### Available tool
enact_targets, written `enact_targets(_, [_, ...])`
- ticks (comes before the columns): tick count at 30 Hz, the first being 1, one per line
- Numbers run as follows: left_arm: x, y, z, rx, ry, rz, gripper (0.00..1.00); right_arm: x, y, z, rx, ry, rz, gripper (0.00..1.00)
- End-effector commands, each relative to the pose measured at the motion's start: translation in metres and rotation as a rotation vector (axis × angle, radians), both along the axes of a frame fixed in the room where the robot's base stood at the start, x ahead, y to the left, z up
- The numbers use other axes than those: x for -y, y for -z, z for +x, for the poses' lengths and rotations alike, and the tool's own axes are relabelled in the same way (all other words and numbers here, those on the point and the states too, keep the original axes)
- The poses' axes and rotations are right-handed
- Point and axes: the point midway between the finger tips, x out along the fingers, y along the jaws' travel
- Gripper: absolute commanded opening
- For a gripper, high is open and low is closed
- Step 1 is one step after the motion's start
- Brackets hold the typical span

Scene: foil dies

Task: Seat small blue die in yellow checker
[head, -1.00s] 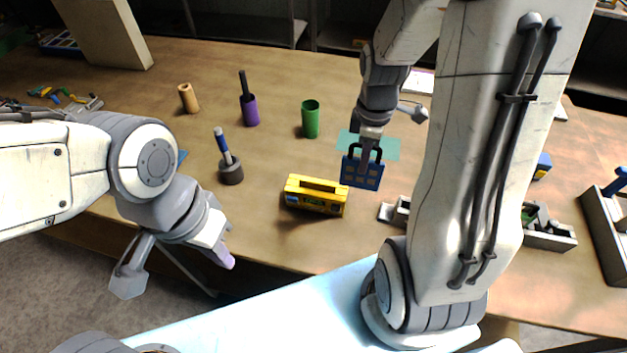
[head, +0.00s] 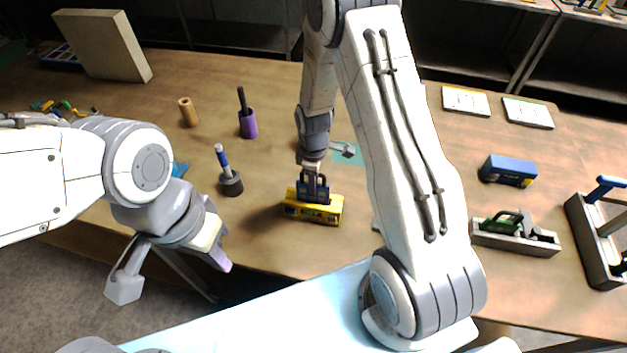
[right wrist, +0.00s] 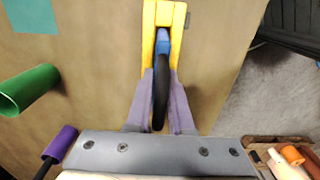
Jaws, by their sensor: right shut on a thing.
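The small blue die (head: 315,190) has a black handle and hangs below my right gripper (head: 314,174), which is shut on that handle. The yellow checker (head: 325,216) is a block on the table with a slot in its top. The die is at this slot, lined up with it; how deep it sits is hard to tell. In the right wrist view the blue die (right wrist: 162,36) lies between the yellow sides of the checker (right wrist: 150,32), with the black handle between my right fingers (right wrist: 161,82). My left gripper (head: 220,258) hangs off the table's front edge, apart from everything.
A dark grey holder with a blue-handled tool (head: 230,182), a purple cup (head: 248,124) and a tan cylinder (head: 188,111) stand to the left. A blue box (head: 509,170), a grey tray (head: 514,238) and a larger frame (head: 597,240) lie to the right. My right arm hides the table's middle right.

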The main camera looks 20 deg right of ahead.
Motion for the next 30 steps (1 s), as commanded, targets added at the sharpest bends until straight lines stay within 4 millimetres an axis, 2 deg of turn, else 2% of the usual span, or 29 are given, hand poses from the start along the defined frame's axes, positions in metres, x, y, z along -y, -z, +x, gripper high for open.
enact_targets(3, [0.0,-0.005,0.0,0.0,0.001,0.0,0.0,0.0,0.007,0.0,0.001,0.0,0.0,0.0])
enact_targets(15, [0.0,0.0,0.0,0.0,0.0,0.0,0.0,0.0,0.013,0.001,0.002,0.0,0.0,0.0])
enact_targets(16, [0.0,-0.001,0.0,0.0,0.0,0.0,0.0,0.0,0.014,0.0,0.001,0.0,0.0,0.23])
enact_targets(18, [0.0,-0.002,0.0,0.0,0.0,0.0,0.0,0.0,0.013,0.0,0.001,0.0,0.0,0.5])
enact_targets(30, [0.0,-0.007,0.0,0.0,0.001,0.0,0.0,0.0,0.006,0.0,0.002,0.0,0.0,0.5])
